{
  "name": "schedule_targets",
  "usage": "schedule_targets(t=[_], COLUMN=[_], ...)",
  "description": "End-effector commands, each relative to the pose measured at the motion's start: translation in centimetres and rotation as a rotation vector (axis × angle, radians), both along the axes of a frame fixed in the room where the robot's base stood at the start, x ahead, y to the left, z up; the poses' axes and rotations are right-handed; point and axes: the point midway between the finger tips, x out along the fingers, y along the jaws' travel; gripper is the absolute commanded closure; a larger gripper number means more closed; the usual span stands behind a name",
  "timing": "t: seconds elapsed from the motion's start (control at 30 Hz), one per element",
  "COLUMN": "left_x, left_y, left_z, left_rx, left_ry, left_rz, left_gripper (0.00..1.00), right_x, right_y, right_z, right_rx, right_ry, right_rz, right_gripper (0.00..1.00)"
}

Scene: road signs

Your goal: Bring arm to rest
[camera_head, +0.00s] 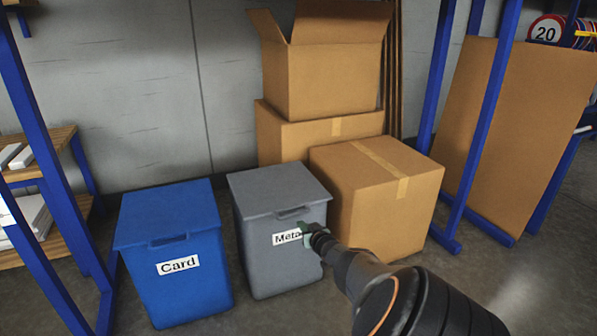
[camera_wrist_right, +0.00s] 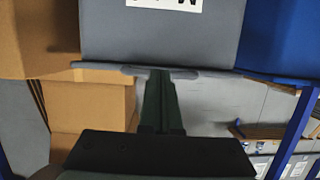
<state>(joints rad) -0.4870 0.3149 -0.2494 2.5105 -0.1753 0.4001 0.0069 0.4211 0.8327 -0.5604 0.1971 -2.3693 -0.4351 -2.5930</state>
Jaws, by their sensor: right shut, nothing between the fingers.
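My right arm reaches in from the lower right in the head view. Its gripper (camera_head: 306,228) is in front of the grey Metal bin (camera_head: 281,262), over the end of the bin's label. The gripper is shut and empty. In the right wrist view my shut gripper (camera_wrist_right: 160,78) points at the grey bin (camera_wrist_right: 160,42), which shows upside down, near its lid edge. Whether the fingertips touch the bin I cannot tell. My left gripper is not in view.
A blue Card bin (camera_head: 178,285) stands left of the grey bin, both lids closed. Cardboard boxes (camera_head: 378,190) are stacked on the right and behind. Blue racks (camera_head: 490,110) stand at both sides, and a large brown panel (camera_head: 510,130) leans at the right.

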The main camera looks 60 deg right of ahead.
Motion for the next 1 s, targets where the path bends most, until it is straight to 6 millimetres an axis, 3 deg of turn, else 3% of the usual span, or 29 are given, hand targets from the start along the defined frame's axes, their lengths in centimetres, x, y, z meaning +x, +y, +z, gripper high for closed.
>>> schedule_targets(t=[0.1, 0.27, 0.53, 0.63, 0.77, 1.0], left_x=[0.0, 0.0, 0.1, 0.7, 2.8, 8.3], left_y=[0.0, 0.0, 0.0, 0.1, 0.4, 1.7], left_z=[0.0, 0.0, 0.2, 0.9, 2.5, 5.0], left_rx=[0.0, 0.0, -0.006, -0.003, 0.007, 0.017], left_ry=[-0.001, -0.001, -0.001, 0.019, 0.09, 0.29], left_rz=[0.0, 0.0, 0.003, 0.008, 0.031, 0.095], left_gripper=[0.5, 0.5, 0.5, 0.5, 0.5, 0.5], right_x=[-0.9, -1.3, -1.3, -0.5, 2.0, 7.1], right_y=[0.8, 1.2, 1.3, 2.3, 6.0, 17.1], right_z=[-1.4, -2.1, -2.0, -1.2, 1.0, 6.1], right_rx=[0.001, 0.0, 0.007, 0.083, 0.377, 1.28], right_ry=[0.0, -0.004, -0.011, -0.077, -0.309, -0.865], right_rz=[0.0, -0.001, -0.002, -0.019, -0.094, -0.37], right_gripper=[1.0, 1.0, 1.0, 1.0, 1.0, 1.0])
